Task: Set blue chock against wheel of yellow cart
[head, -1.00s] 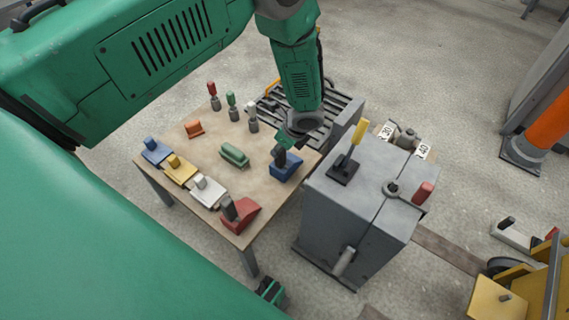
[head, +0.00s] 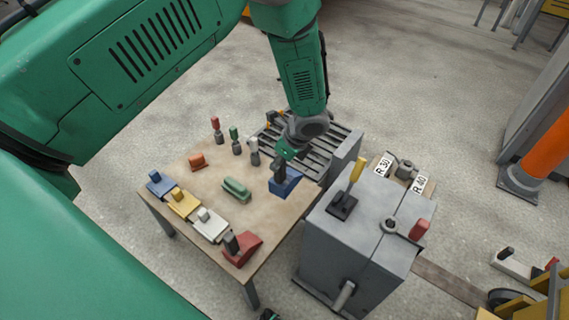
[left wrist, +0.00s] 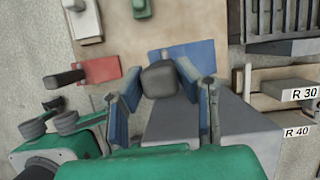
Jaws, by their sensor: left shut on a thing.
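My left gripper (head: 281,161) is shut on the grey handle of the blue chock (head: 287,185), at the table's right end. The chock appears slightly raised above the tabletop. In the left wrist view the fingers (left wrist: 160,85) flank the dark grey handle, with part of the blue chock (left wrist: 205,52) behind it. The yellow cart (head: 535,303) is only partly in view at the lower right, with a dark wheel (head: 501,298). A green and dark part, seemingly my right gripper (left wrist: 62,122), shows in the left wrist view; its jaw state is unclear.
The wooden table (head: 205,265) also holds red (head: 243,249), white (head: 210,225), yellow (head: 183,204) and green (head: 236,189) blocks. A slatted rack (head: 325,140) lies behind.

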